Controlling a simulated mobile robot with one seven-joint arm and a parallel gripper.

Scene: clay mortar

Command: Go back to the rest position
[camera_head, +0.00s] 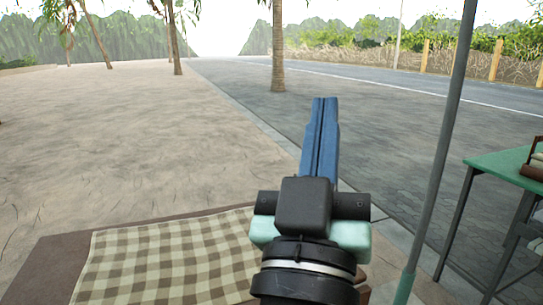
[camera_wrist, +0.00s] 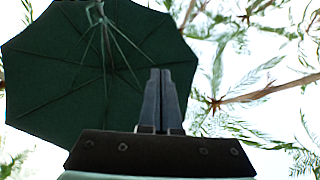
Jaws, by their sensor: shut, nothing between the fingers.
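My gripper (camera_head: 323,102) points up and away in the head view, with its two blue fingers pressed together and nothing between them. It is raised in front of the sandy ground and the paved strip, apart from everything around it. In the wrist view my gripper (camera_wrist: 161,72) also shows its fingers shut, pointing up toward a dark green umbrella (camera_wrist: 50,62) and tree branches overhead. My arm hides part of the checkered cloth's right side in the head view.
A checkered cloth (camera_head: 165,262) lies on a brown surface (camera_head: 45,270) at the lower left. A grey pole (camera_head: 445,135) rises right of my gripper. A green table (camera_head: 500,162) with a brown rack (camera_head: 535,165) stands at the right edge. Open sand (camera_head: 120,130) lies ahead left.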

